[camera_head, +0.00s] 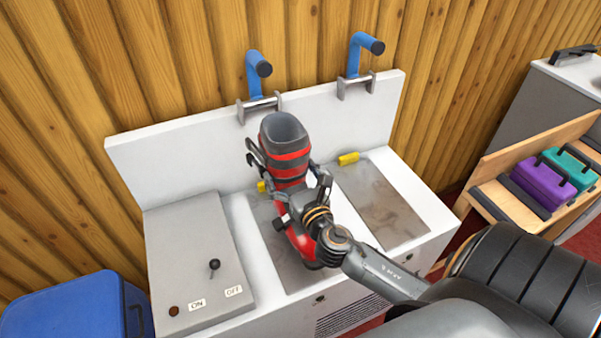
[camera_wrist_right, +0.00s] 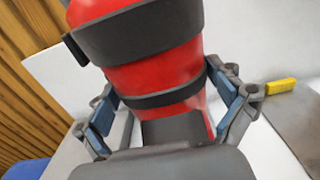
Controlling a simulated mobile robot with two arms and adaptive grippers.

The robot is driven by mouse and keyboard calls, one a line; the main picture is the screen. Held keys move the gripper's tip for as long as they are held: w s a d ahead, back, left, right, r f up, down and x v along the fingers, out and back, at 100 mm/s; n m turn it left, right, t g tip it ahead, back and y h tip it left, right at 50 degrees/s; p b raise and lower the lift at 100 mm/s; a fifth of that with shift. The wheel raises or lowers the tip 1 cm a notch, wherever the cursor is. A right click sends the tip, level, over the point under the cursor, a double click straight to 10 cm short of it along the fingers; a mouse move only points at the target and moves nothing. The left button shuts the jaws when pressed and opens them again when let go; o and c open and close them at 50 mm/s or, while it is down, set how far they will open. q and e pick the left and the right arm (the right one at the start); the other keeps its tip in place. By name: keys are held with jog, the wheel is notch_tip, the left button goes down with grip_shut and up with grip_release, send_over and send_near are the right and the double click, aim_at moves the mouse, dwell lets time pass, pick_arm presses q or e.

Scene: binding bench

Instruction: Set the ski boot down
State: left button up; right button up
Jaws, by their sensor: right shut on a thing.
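The red and grey ski boot (camera_head: 285,135) is upright over the left grey plate (camera_head: 265,215) of the white bench. My right gripper (camera_head: 305,195) is shut around the boot's shaft. In the right wrist view the boot (camera_wrist_right: 155,75) fills the middle, and the blue-padded fingers (camera_wrist_right: 165,115) sit on both sides of it. The arm hides part of the boot's lower front. I cannot tell whether its sole touches the plate. My left gripper is not in view.
A second grey plate (camera_head: 380,205) lies bare to the right, with a yellow block (camera_head: 348,158) behind it. Blue clamp handles (camera_head: 258,75) stand above the backboard. A grey box with a knob (camera_head: 195,260) is left. A blue bin (camera_head: 70,308) and a shelf with cases (camera_head: 543,183) flank the bench.

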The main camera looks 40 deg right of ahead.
jog(key=w+f, duration=0.2)
jog(key=w+f+b, duration=0.1)
jog(key=shift+w+d+f, duration=0.15)
jog(key=shift+d+f, duration=0.1)
jog(key=shift+f, duration=0.15)
jog(key=shift+w+f+b, duration=0.1)
jog(key=shift+f+b, duration=0.75)
jog(key=shift+f, duration=0.85)
jog(key=o, duration=1.4)
jog(key=shift+f, duration=0.3)
jog(key=shift+o, duration=0.3)
